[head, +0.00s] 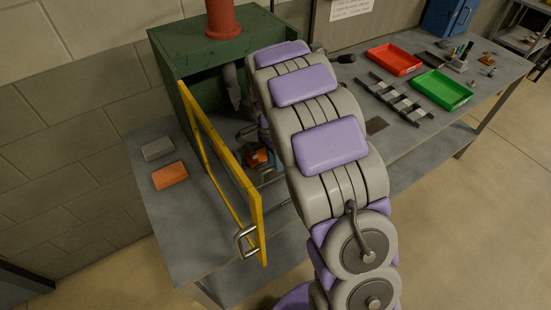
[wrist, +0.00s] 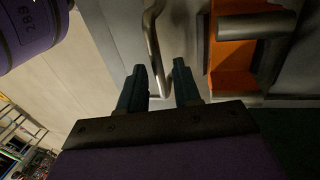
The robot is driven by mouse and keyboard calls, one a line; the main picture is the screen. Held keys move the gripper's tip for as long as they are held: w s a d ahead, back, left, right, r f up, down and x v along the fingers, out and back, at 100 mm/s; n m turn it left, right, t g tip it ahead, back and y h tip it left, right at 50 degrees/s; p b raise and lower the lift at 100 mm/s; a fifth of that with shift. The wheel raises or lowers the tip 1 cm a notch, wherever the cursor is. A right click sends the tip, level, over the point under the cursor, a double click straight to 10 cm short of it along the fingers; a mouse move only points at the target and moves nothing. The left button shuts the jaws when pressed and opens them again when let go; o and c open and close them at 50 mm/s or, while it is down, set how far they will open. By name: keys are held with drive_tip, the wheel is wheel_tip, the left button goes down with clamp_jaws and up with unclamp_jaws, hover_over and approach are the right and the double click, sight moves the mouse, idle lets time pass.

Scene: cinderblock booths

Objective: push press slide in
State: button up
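The press is a green cabinet (head: 175,52) with a red cylinder (head: 222,18) on top. Its yellow-framed door (head: 210,145) stands open. Low inside, an orange block (head: 258,157) shows on the slide, partly hidden by my arm. In the wrist view, the orange block (wrist: 232,70) sits at the right on a grey metal plate, with a metal bar in front of it. A bent metal handle (wrist: 153,40) on the slide reaches down between the fingers of my gripper (wrist: 160,72). The fingers are apart, with visible gaps to the handle. My arm hides the gripper in the head view.
A grey block (head: 158,148) and an orange block (head: 170,176) lie on the table left of the door. At the right stand a red tray (head: 394,60), a green tray (head: 441,90) and a metal rack (head: 395,98). The door handle (head: 245,241) sticks out toward the front.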

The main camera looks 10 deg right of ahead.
clamp_jaws()
idle(0.4)
drive_tip(key=w+a+p, duration=0.1)
drive_tip(key=w, duration=0.2)
drive_tip(key=w+p, duration=0.1)
drive_tip(key=w, duration=0.2)
drive_tip(key=w+a+p, duration=0.1)
drive_tip(key=w, duration=0.2)
drive_tip(key=shift+a, duration=0.35)
drive_tip(key=shift+s, duration=0.1)
drive_tip(key=shift+o, duration=0.9)
unclamp_jaws()
drive_tip(key=shift+d, duration=0.15)
drive_tip(key=shift+r, duration=0.1)
